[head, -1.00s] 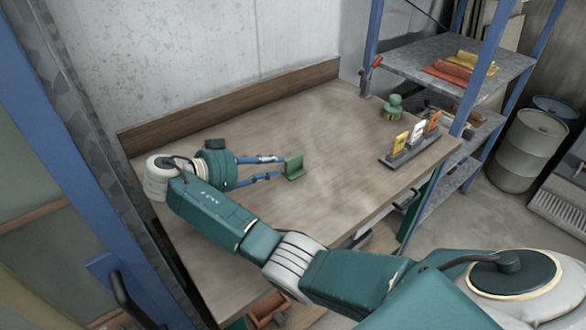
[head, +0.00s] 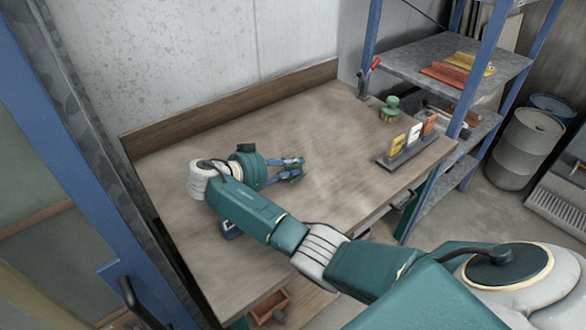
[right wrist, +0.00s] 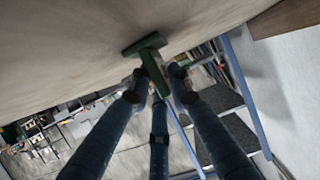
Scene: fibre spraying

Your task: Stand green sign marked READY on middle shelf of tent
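The small green sign (head: 291,178) stands on the wooden workbench (head: 330,130); no lettering on it can be read. My right gripper (head: 300,169) reaches in along the bench with its fingers on either side of the sign. In the right wrist view the green sign (right wrist: 151,46) has its base against the bench top and its plate between the fingertips (right wrist: 159,74), with slim gaps, so the gripper looks open. No tent shows; a blue-posted shelf unit stands at the right, with an upper shelf (head: 410,55) and lower ones. My left gripper is out of view.
A dark rack with several coloured cards (head: 398,162) and a green knobbed object (head: 390,108) stand at the bench's right. Red (head: 443,76) and yellow pieces lie on the upper shelf. A blue item (head: 230,230) is partly under my arm. A grey drum (head: 518,150) stands behind.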

